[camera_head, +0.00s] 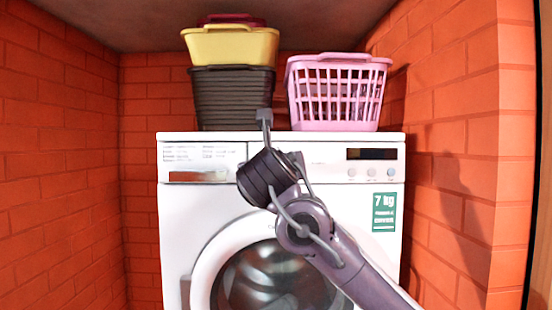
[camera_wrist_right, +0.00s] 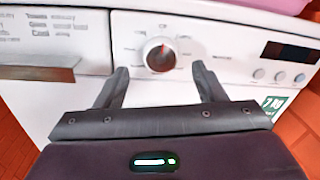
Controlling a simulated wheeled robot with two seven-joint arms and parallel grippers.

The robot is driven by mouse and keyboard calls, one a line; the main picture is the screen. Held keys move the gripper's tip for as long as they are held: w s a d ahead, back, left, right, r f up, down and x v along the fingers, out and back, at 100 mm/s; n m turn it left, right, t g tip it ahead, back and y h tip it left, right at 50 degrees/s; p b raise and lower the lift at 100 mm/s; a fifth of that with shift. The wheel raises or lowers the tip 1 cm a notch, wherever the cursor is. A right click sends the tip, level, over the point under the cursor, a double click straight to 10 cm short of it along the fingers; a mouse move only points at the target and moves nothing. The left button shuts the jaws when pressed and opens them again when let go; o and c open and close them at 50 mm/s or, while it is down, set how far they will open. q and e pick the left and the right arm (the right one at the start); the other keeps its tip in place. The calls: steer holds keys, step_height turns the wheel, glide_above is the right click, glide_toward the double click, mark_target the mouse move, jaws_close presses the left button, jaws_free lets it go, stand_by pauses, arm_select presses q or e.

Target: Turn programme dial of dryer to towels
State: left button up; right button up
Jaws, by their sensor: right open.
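The white dryer (camera_head: 175,220) stands in a brick alcove, with its control panel along the top front. In the head view my right arm and wrist cover the dial. My left gripper is not in view.
A pink basket (camera_head: 338,60) and stacked dark (camera_head: 228,98) and yellow (camera_head: 230,45) baskets stand on the dryer top. A display (camera_head: 372,154) and small buttons sit right of the dial. A drawer handle (camera_head: 198,177) is at the left. Brick walls close both sides.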

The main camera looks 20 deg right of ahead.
arm_select(q)
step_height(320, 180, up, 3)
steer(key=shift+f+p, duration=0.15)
steer(key=shift+p, duration=0.75)
arm_select(e)
steer(key=x, duration=0.4)
steer(key=shift+w, duration=0.15)
steer(key=c, duration=1)
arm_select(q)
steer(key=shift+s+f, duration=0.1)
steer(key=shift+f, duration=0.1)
arm_select(e)
steer(key=shift+m, duration=0.3)
